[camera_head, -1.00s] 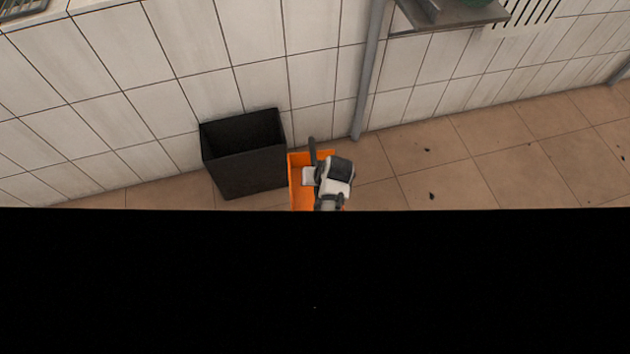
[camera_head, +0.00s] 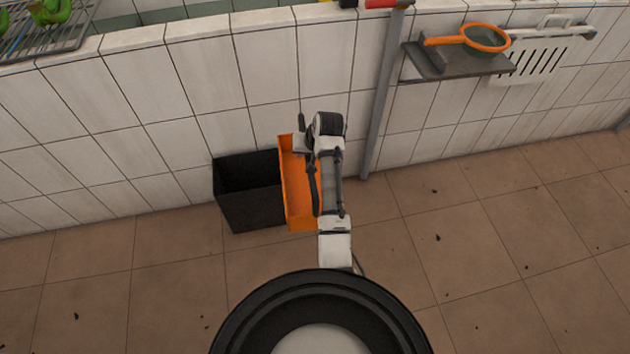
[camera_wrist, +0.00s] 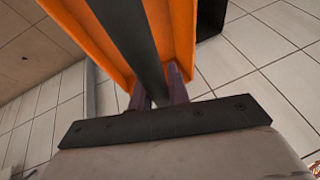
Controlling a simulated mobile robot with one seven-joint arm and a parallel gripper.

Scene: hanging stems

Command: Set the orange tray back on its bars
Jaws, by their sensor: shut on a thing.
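The orange tray (camera_head: 297,185) hangs from my gripper (camera_head: 307,148) in the head view, in front of the tiled wall and just right of the black bin. My arm hides part of the tray's right side. A dark bar-like strip crosses in front of the tray there. I cannot make out the tray's bars for certain in either view.
The black bin (camera_head: 249,195) stands on the floor against the wall. A grey post (camera_head: 380,105) rises right of my arm. A wire rack (camera_head: 45,35) sits at top left. Floor at right is clear except for small scraps.

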